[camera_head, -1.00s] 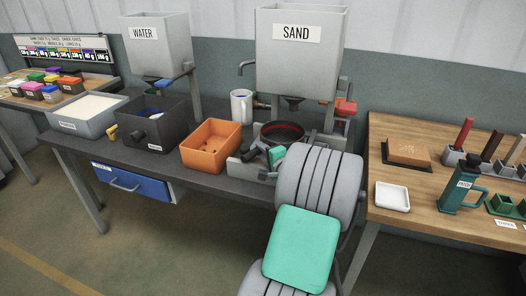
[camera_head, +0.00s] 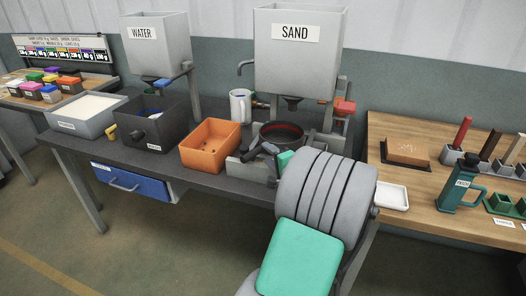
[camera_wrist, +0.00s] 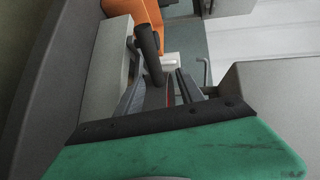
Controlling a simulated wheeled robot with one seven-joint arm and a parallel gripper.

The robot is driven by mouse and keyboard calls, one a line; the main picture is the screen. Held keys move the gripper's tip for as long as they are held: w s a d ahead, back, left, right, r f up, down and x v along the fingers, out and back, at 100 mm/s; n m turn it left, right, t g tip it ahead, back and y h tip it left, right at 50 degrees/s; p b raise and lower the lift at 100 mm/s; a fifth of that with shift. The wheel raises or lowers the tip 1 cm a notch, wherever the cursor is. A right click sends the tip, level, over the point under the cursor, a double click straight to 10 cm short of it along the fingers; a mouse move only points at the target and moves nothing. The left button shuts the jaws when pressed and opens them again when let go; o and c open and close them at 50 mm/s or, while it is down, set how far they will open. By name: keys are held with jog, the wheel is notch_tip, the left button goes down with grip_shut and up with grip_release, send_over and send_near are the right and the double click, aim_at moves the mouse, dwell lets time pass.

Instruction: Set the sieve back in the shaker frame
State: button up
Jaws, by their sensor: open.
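The sieve (camera_head: 283,131), a dark ring with a red inside, is at the grey shaker frame (camera_head: 236,169) below the sand hopper. I cannot tell whether it is fully seated. My gripper (camera_head: 264,150) is open beside the sieve's near side, partly hidden by my own arm. In the wrist view, a black handle (camera_wrist: 147,42) shows between and beyond the two dark fingers of my gripper (camera_wrist: 158,77). No clear contact shows. A thin red strip of the sieve (camera_wrist: 169,92) shows between the fingers. My wrist hides most of the sieve's near side.
The sand hopper (camera_head: 296,60) hangs just above the sieve. An orange bin (camera_head: 211,145) stands close on the left, with a dark tub (camera_head: 157,128) beyond it. A wooden table (camera_head: 420,215) is on the right.

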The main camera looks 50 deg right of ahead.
jog(key=v, duration=0.7)
jog(key=w+a+f+n+g+y, duration=0.2)
jog(key=w+a+f+n, duration=0.15)
jog(key=a, duration=0.45)
jog(key=w+a+f+n+g+y, duration=0.2)
jog(key=w+a+n+y, duration=0.15)
jog(key=a, duration=0.45)
jog(key=w+a+f+n+g+y, duration=0.1)
jog(key=w+a+f+n+g, duration=0.1)
jog(key=a+n, duration=0.45)
jog(key=s+a+f+n+g, duration=0.1)
jog(key=s+a+n+g, duration=0.2)
jog(key=s+a, duration=0.3)
jog(key=s+a+n+g, duration=0.4)
jog(key=s+a+n, duration=0.1)
jog(key=a, duration=0.6)
jog(key=shift+s+f+h, duration=0.4)
jog(key=shift+s+h, duration=0.05)
jog(key=shift+s, duration=0.45)
jog(key=shift+r, duration=0.1)
notch_tip(320, 180, up, 8)
jog(key=w+p, duration=0.1)
jog(key=p, duration=0.5)
jog(key=shift+w+r+t, duration=0.15)
jog(key=shift+w+t, duration=0.05)
jog(key=shift+t, duration=0.2)
